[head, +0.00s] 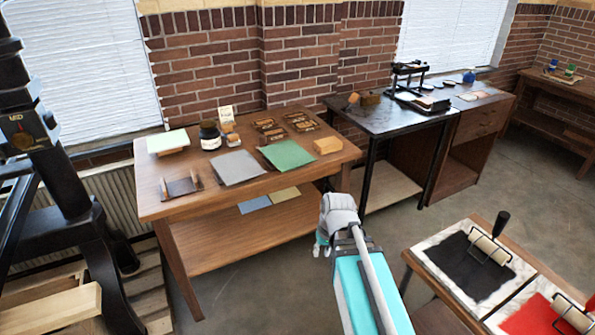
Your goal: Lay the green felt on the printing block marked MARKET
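The green felt (290,154) lies flat near the front right of the wooden table (205,210). Several dark blocks with tan markings lie behind it, among them one block (269,128) at left and another (301,121) at right. Their lettering is too small to read, so I cannot tell which is marked MARKET. My gripper (321,246) is in front of the table, right of its lower shelf, apart from the felt. My own arm hides most of it, and I cannot tell whether it is open or shut.
A grey sheet (238,167) lies left of the felt, and a tan block (327,145) right of it. A dark jar (210,136) stands at the back. A black table (385,118) with a small press stands right. An inking table (472,266) with rollers is at lower right.

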